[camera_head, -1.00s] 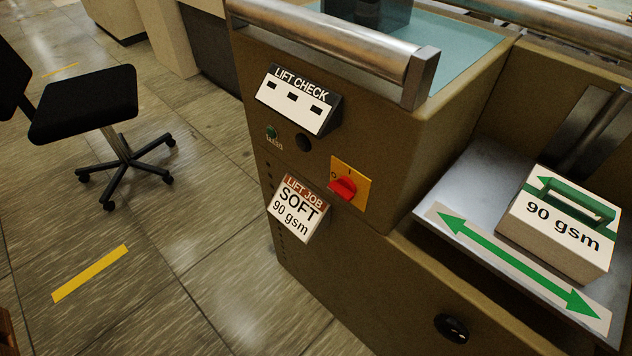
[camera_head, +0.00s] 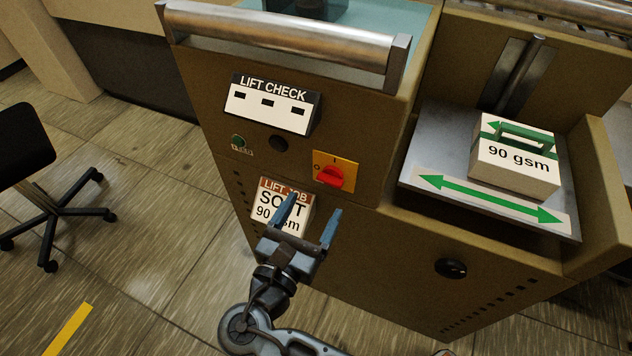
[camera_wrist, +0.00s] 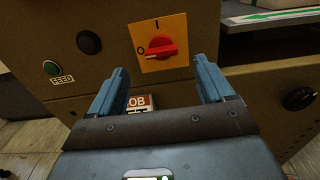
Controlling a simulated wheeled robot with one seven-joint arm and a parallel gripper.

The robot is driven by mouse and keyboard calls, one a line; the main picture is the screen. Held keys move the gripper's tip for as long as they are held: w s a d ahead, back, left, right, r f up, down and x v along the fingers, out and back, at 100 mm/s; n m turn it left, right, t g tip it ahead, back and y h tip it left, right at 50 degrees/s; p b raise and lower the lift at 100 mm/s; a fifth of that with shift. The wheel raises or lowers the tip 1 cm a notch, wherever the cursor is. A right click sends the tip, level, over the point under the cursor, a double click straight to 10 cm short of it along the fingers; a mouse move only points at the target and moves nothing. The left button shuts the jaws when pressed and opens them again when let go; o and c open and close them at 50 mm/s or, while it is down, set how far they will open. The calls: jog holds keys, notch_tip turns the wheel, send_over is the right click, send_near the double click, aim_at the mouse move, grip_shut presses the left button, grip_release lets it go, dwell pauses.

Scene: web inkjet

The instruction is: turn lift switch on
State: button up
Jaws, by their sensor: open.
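The lift switch is a red rotary knob (camera_head: 330,177) on a yellow plate (camera_head: 347,174) marked O and I, on the front of the brown machine. In the wrist view the red knob (camera_wrist: 162,48) lies level, its left end toward the O mark. My gripper (camera_head: 312,220) is open and empty, with two blue fingers, below the switch in the head view. In the wrist view the knob shows between and beyond the fingertips, apart from them. My gripper partly covers the LIFT JOB card (camera_head: 275,186), which reads SOFT 90 gsm.
A LIFT CHECK panel (camera_head: 268,106), a green FEED button (camera_head: 238,141) and a black button (camera_head: 278,143) sit above left. A metal rail (camera_head: 275,38) juts out above. A 90 gsm stack (camera_head: 515,160) rests on a tray at right. A black knob (camera_head: 451,268) sits lower right.

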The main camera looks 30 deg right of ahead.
aim_at(328, 182)
jog(key=shift+x, duration=3.6)
jog(key=c, duration=1)
